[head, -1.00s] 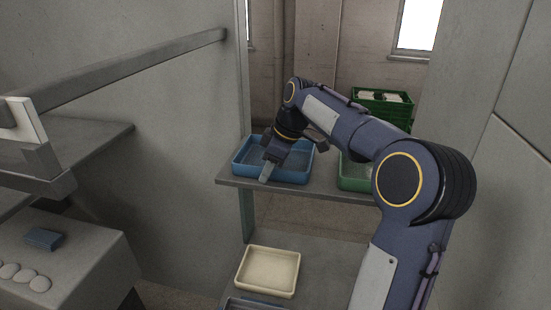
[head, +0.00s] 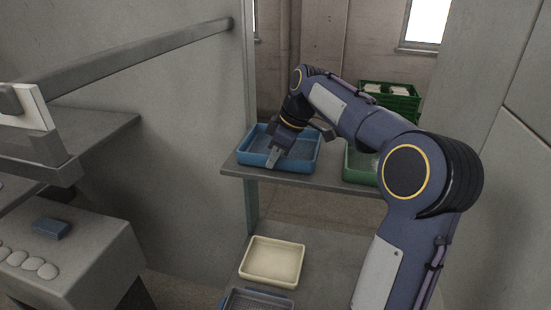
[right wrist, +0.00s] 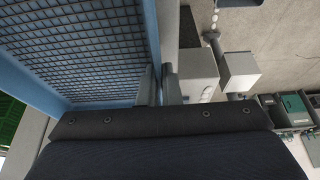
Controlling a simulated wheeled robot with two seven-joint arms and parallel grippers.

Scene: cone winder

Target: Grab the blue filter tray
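The blue filter tray (head: 250,150) sits on the upper shelf in the head view, with a mesh floor inside. My right gripper (head: 274,160) reaches down to its near wall. In the right wrist view, the tray's blue wall (right wrist: 151,30) runs down between the two fingers of my right gripper (right wrist: 160,88), which are close together on either side of it. The mesh lies on the left side of that wall. The gripper appears shut on the wall, though the contact is small in view. My left gripper is not in view.
A green tray (head: 352,163) stands to the right on the same grey shelf (head: 300,182). A cream tray (head: 272,262) and another blue-rimmed tray (head: 256,300) lie lower down. Green crates (head: 402,103) stand behind. A grey wall panel and rail (head: 130,58) are left.

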